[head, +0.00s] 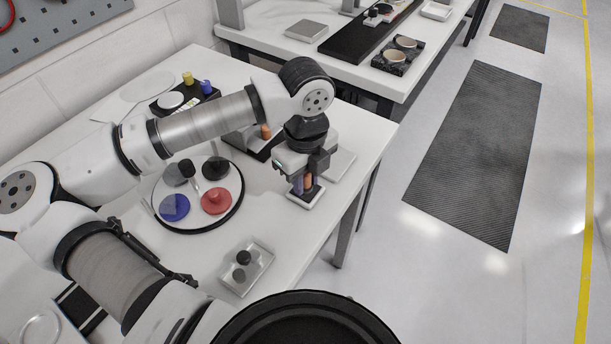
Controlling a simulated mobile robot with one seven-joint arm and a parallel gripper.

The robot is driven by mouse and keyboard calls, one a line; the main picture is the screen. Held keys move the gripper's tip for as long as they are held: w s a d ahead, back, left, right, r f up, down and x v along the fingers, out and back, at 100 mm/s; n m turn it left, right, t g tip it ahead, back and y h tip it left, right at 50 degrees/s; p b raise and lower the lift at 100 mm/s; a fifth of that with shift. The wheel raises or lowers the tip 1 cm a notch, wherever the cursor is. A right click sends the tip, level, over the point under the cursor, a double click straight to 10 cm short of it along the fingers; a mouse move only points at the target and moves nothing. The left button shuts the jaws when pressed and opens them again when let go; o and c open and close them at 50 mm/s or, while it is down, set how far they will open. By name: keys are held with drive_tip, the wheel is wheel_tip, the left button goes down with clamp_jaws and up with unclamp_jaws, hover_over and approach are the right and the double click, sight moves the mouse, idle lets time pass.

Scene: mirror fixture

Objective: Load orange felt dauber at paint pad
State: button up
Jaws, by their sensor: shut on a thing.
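My gripper (303,187) points down near the right edge of the white table and is shut on an orange-brown dauber (308,182), which stands upright between the fingers. A small white-rimmed pad with a dark middle (318,195) lies directly below. The dauber's lower end is at or just above the pad; I cannot tell whether they touch. The fingers hide part of both. Another orange-topped piece (266,131) stands in a dark holder behind the arm.
A round black-rimmed tray (240,205) holds blue, red and dark pieces left of the gripper. A metal dish (262,268) with dark knobs is nearer. A pale plate (338,164) lies just behind the gripper. The table's right edge (365,185) is close.

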drive_tip(key=shift+r+p, duration=1.1)
drive_tip(key=shift+r, duration=2.25)
